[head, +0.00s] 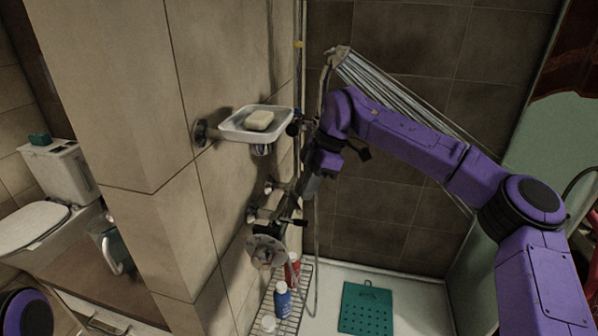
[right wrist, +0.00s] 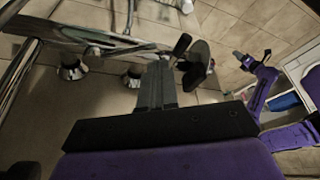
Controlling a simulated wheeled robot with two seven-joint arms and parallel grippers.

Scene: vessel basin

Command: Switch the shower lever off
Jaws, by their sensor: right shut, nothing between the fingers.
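The chrome shower mixer (head: 268,214) is on the tiled wall, partly behind my right gripper. Its bar (right wrist: 95,38) crosses the upper left of the right wrist view. A dark lever-like piece (right wrist: 181,45) stands close to my fingertips; I cannot tell whether they touch. Pale streaks of water (head: 400,105) run from the raised shower head (head: 338,54). My right gripper (head: 311,188) points down beside the mixer. Its fingers (right wrist: 158,78) are together and empty. A purple arm, apparently my left, shows at right in the wrist view; its jaws are unclear.
A soap dish (head: 245,132) with soap (head: 259,121) juts from the wall above the mixer. A wire rack (head: 300,302) below holds a blue bottle (head: 282,301) and others. A green mat (head: 366,310) lies on the shower floor. The hose hangs near my gripper.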

